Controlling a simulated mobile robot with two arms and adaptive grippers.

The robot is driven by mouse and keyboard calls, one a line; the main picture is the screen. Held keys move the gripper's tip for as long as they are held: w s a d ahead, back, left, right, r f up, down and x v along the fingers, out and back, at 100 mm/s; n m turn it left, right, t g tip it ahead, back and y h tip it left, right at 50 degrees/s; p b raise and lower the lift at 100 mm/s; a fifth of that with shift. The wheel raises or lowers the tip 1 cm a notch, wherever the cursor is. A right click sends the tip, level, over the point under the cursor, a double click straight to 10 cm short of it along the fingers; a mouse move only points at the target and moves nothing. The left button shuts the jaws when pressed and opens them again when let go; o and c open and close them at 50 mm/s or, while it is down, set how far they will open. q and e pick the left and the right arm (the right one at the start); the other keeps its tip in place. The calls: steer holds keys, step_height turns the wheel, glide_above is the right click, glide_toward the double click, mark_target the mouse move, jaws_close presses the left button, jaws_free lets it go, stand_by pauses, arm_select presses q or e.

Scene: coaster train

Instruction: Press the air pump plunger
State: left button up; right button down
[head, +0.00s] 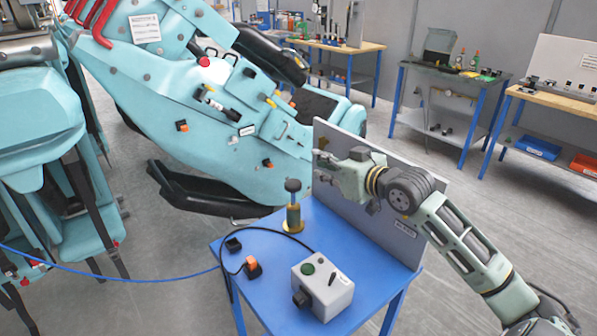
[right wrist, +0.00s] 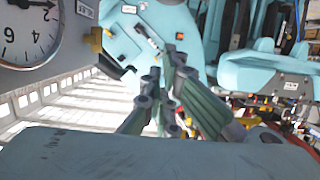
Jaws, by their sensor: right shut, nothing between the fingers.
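The air pump (head: 292,218) stands upright on the blue table, a brass-coloured cylinder on a round base. Its plunger has a dark knob (head: 293,185) on top, raised above the cylinder. My right gripper (head: 319,165) is shut and empty, up and to the right of the knob in the head view and apart from it in the picture. Its two fingers also show in the right wrist view (right wrist: 163,85), where I cannot make out the pump. My left gripper is not in view.
A grey box (head: 336,296) with a green button sits at the table's front. A grey panel (head: 385,235) stands upright behind my right gripper; a dial gauge (right wrist: 28,30) shows in the wrist view. A teal coaster car (head: 165,105) is behind. A black cable crosses the blue table (head: 325,240).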

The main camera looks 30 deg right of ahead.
steer(key=p, duration=0.3)
glide_above(298, 184)
steer(key=shift+s+f, duration=0.2)
steer(key=shift+f, duration=0.8)
steer(key=f, duration=0.1)
steer(key=f+p, duration=0.1)
steer(key=shift+w+f, duration=0.2)
steer(key=shift+f, duration=0.15)
steer(key=shift+s+f, duration=0.15)
steer(key=shift+f, duration=0.75)
